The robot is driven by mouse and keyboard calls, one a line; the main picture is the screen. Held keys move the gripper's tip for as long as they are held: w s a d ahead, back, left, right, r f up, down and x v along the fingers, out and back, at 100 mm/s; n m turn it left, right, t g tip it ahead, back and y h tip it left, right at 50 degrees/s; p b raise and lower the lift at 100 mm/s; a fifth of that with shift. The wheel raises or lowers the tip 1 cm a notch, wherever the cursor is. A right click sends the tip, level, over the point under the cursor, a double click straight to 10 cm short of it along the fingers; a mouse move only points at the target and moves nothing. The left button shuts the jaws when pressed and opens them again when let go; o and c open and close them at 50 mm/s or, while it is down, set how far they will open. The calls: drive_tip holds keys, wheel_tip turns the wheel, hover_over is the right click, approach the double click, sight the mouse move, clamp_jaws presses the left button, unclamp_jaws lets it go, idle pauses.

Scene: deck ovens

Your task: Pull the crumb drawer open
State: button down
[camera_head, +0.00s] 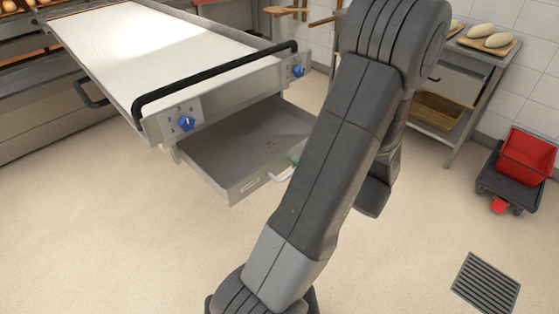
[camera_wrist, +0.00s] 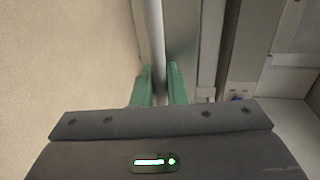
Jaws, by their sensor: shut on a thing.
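The crumb drawer (camera_head: 215,170) is a grey metal drawer under the white-topped loader table, and it stands pulled out with dark crumbs showing on its floor. Its pale bar handle (camera_head: 282,175) is on the front face, partly hidden behind my arm. In the wrist view, the green fingers of my gripper (camera_wrist: 159,85) are shut on the handle (camera_wrist: 158,45), one finger on each side of the bar. In the head view only a bit of green fingertip shows by the handle; my arm hides the rest.
The loader table (camera_head: 165,50) has a black push bar (camera_head: 215,75) and blue knobs (camera_head: 186,123) above the drawer. A steel side table with loaves (camera_head: 492,38) stands at the back right. A red bin (camera_head: 527,157) on a dolly is at the right. The floor before the drawer is clear.

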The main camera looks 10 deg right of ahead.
drive_tip(key=f+b+v, duration=0.1)
drive_tip(key=v, duration=0.6)
drive_tip(key=shift+s+f+b, duration=0.2)
drive_tip(key=shift+f+b, duration=0.05)
drive_tip(key=shift+b, duration=0.1)
drive_tip(key=shift+d, duration=0.1)
drive_tip(key=c, duration=1.5)
unclamp_jaws()
drive_tip(key=shift+c, duration=0.2)
drive_tip(key=v, duration=1.3)
drive_tip(key=shift+s+d, duration=0.25)
drive_tip(key=shift+s, duration=0.05)
drive_tip(key=x, duration=1.4)
drive_tip(key=shift+a+r, duration=0.1)
drive_tip(key=shift+r, duration=0.15)
